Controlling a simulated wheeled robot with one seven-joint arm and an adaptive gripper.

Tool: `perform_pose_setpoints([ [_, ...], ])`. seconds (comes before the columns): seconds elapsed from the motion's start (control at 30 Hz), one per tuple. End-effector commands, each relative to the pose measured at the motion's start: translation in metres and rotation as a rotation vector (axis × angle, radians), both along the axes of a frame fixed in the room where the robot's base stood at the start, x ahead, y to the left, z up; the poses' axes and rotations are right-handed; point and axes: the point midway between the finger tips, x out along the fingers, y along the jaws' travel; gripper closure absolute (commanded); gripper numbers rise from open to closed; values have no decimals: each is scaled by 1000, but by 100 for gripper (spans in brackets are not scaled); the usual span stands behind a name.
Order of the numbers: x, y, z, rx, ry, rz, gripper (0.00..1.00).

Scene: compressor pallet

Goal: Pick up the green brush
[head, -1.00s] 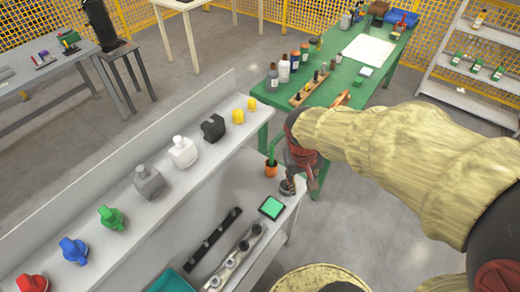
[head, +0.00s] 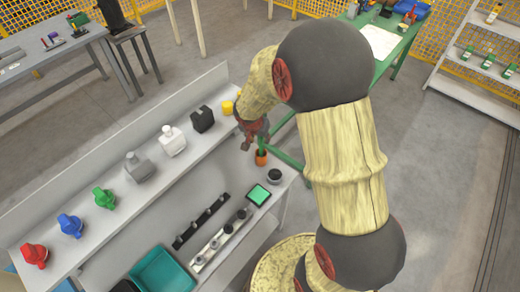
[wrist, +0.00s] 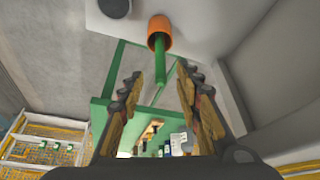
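The green brush (head: 263,144) stands handle-up in an orange cup (head: 261,158) at the far right end of the grey bench. In the wrist view, its green handle (wrist: 160,74) sticks out of the orange cup (wrist: 160,33), and any bristles are hidden. My gripper (head: 254,136) is right at the handle in the head view, partly behind my arm. In the wrist view my gripper (wrist: 158,82) is open, and the handle shows between its two fingers with gaps on both sides. I cannot tell whether the handle is at fingertip depth.
A dark round cup (head: 274,176) and a green-topped square pad (head: 258,195) stand close to the orange cup. A raised shelf (head: 150,188) with coloured knob-like parts runs along the left. A green table (head: 398,52) stands behind.

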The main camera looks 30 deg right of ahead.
Motion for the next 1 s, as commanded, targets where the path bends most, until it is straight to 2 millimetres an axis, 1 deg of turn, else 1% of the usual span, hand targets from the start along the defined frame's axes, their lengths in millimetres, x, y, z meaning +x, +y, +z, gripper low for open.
perform_pose_setpoints([
  [0.1,2,-3,-14,1,3,-2,66],
  [0.27,6,-7,-28,0,4,-1,66],
  [0.53,15,-16,-63,1,3,-1,66],
  [0.67,18,-18,-70,1,2,0,66],
  [0.87,18,-18,-70,0,1,0,66],
  [0.9,18,-18,-70,0,1,0,66],
  [1.0,18,-18,-70,0,1,0,72],
])
